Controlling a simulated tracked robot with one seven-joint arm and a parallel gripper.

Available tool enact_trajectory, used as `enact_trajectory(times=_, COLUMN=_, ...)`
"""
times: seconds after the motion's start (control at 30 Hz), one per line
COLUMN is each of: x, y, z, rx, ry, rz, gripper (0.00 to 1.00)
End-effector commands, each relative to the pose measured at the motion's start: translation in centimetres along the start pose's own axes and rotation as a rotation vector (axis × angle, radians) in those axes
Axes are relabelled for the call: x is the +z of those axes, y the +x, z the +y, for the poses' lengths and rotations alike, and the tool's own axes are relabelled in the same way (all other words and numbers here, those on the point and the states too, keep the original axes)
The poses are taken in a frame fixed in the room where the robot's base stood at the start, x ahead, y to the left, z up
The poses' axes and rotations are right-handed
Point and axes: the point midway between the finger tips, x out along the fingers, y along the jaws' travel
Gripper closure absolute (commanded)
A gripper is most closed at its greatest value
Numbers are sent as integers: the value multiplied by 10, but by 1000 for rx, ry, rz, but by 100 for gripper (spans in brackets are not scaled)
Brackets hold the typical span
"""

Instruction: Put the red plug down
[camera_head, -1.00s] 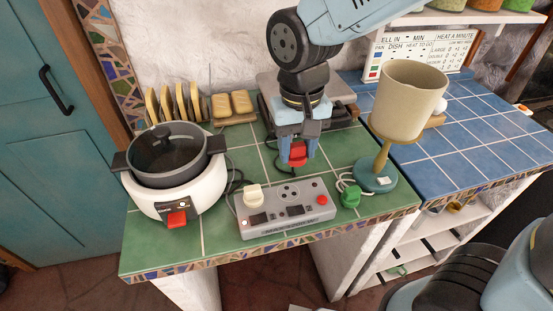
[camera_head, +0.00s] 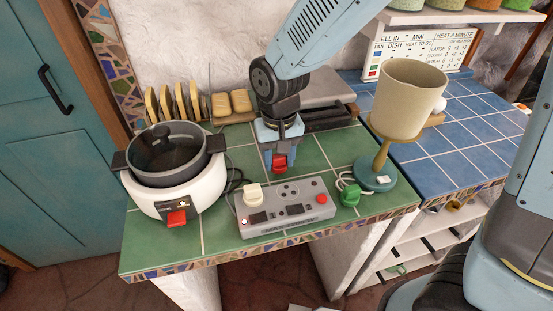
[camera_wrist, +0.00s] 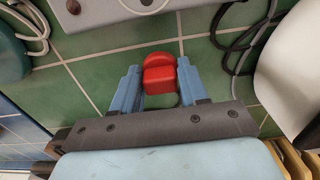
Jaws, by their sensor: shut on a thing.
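The red plug (camera_head: 280,163) is held between the blue fingers of my gripper (camera_head: 279,160), which point down over the green tiles behind the grey power strip. In the wrist view the red plug (camera_wrist: 160,73) sits between the fingertips of my gripper (camera_wrist: 158,85). The plug is at or close above the tiles; I cannot tell whether it touches them. The grey power strip (camera_head: 290,215) lies at the counter's front, with a cream plug (camera_head: 253,194) on its left part.
A white cooker (camera_head: 185,195) with a dark pot stands to the left. A lamp with a beige shade (camera_head: 408,100) and a green plug (camera_head: 350,195) are to the right. A grey appliance (camera_head: 325,88) is behind my gripper. Green tiles between strip and cooker hold dark cables.

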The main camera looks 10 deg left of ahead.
Motion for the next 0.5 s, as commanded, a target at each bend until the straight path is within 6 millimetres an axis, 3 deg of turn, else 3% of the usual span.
enact_trajectory(times=0.1, x=0, y=9, z=0, rx=0, ry=0, rz=0, gripper=87)
enact_trajectory(times=0.43, x=0, y=11, z=0, rx=0, ry=0, rz=0, gripper=87)
enact_trajectory(times=0.47, x=0, y=11, z=0, rx=0, ry=0, rz=1, gripper=55)
enact_trajectory(times=0.5, x=0, y=11, z=0, rx=0, ry=0, rz=1, gripper=51)
